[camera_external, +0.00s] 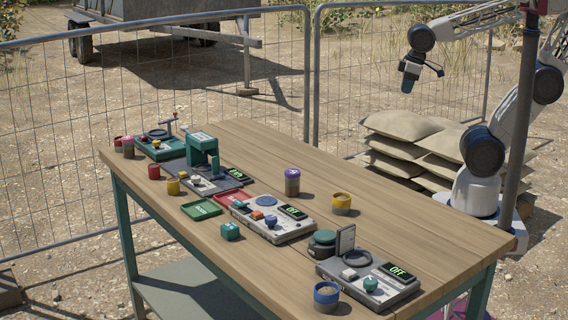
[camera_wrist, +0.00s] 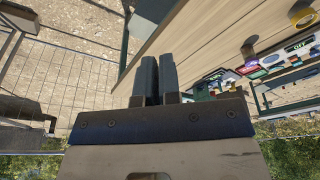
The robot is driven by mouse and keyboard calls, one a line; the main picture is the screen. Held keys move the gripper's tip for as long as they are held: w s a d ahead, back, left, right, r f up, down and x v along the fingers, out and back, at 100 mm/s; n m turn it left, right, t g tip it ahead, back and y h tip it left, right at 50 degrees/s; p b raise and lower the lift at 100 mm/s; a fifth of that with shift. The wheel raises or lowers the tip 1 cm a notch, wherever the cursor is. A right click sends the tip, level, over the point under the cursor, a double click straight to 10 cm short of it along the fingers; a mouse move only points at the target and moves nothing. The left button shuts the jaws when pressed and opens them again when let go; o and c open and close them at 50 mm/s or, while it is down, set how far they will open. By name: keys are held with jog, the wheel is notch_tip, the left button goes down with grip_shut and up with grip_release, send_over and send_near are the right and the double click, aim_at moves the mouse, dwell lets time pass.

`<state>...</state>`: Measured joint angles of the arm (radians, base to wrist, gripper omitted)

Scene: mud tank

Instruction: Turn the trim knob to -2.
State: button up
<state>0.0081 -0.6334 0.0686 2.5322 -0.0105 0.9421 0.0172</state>
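Several control boxes stand on the wooden table. The near grey box (camera_external: 369,283) has an OFF display and a teal knob (camera_external: 370,284) with a pale mark. The middle grey box (camera_external: 272,219) has a lit display, an orange control and a blue knob (camera_external: 270,221). I cannot read the labels, so which knob is the trim knob, and its setting, cannot be told. My gripper (camera_external: 408,82) hangs in the air beyond the table's far right side, away from all boxes. In the wrist view its two dark fingers (camera_wrist: 158,60) are together with nothing visible between them.
A black-and-teal device (camera_external: 203,160) and a green box (camera_external: 160,148) stand at the far left. Wire fencing (camera_external: 130,110) and sandbags (camera_external: 405,140) are behind. The table's far right side is mostly clear.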

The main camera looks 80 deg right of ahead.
jog(key=o, duration=0.4)
jog(key=shift+w+a+r, duration=0.1)
jog(key=shift+w, duration=0.05)
jog(key=o, duration=0.3)
jog(key=shift+w+a+r, duration=0.1)
jog(key=shift+w, duration=0.2)
jog(key=shift+o, duration=1.3)
jog(key=w+a+r, duration=0.1)
jog(key=w+a, duration=0.3)
jog(key=w, duration=0.3)
jog(key=w+a+r, duration=0.2)
jog(key=w+a, duration=0.3)
jog(key=w, duration=0.2)
jog(key=shift+w+g, duration=0.4)
jog(key=g, duration=0.2)
send_over(271, 217)
jog(key=f, duration=1.7)
jog(key=shift+d+f, duration=0.1)
jog(key=shift+d, duration=0.25)
jog(key=shift+a+f, duration=0.2)
jog(key=shift+a, duration=0.15)
jog(key=shift+f, duration=0.15)
jog(key=shift+f, duration=3.75)
